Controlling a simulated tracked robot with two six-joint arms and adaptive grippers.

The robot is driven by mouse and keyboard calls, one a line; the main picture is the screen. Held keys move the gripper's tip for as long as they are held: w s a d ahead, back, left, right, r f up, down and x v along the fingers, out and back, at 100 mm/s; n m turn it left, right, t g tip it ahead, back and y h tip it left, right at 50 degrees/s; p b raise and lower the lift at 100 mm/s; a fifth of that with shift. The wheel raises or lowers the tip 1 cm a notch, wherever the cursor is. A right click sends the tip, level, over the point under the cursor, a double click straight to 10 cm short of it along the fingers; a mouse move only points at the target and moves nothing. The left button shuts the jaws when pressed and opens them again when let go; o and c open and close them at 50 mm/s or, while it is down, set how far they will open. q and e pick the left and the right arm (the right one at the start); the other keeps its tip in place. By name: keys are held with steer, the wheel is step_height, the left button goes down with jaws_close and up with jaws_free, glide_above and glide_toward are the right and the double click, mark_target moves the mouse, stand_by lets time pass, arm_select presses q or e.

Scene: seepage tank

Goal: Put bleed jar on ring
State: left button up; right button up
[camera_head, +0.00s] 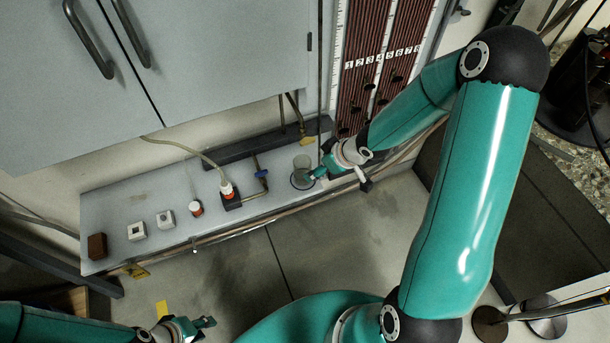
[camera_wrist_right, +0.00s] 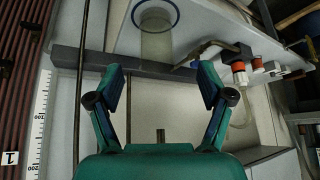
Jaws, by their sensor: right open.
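A clear glass jar (camera_head: 303,164), which looks like the bleed jar, stands upright on the pale bench shelf. A dark ring (camera_head: 294,184) shows around its foot; I cannot tell exactly how the jar sits in it. In the right wrist view the jar (camera_wrist_right: 156,46) is ahead of the fingers, with a blue-grey ring (camera_wrist_right: 135,14) at its end. My right gripper (camera_head: 312,177) is open beside the jar, and its fingers (camera_wrist_right: 162,88) stand apart with nothing between them. My left gripper (camera_head: 208,326) is open and empty low in the head view, away from the shelf.
On the shelf (camera_head: 110,204) stand a brown block (camera_head: 97,246), two small white boxes (camera_head: 137,231), a red-capped bottle (camera_head: 196,208) and a red-and-white fitting (camera_head: 227,190) with a hose. A pipe rail runs along the front edge. A numbered tube board (camera_head: 380,60) rises behind.

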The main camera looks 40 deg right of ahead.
steer(key=s+a+f+m+g, duration=0.1)
steer(key=s+a+f+g, duration=0.1)
steer(key=s+a+f, duration=0.2)
steer(key=s+a+f+m+g+y, duration=0.1)
steer(key=s+a+f, duration=0.4)
steer(key=a, duration=0.5)
steer(key=s+a+f+m+g+y, duration=0.1)
steer(key=s+a+f+m+g, duration=0.1)
steer(key=a, duration=0.5)
steer(key=s+f+m, duration=0.1)
steer(key=s+f, duration=0.1)
steer(key=s, duration=0.1)
steer(key=shift+f+g, duration=0.2)
steer(key=shift+g, duration=0.1)
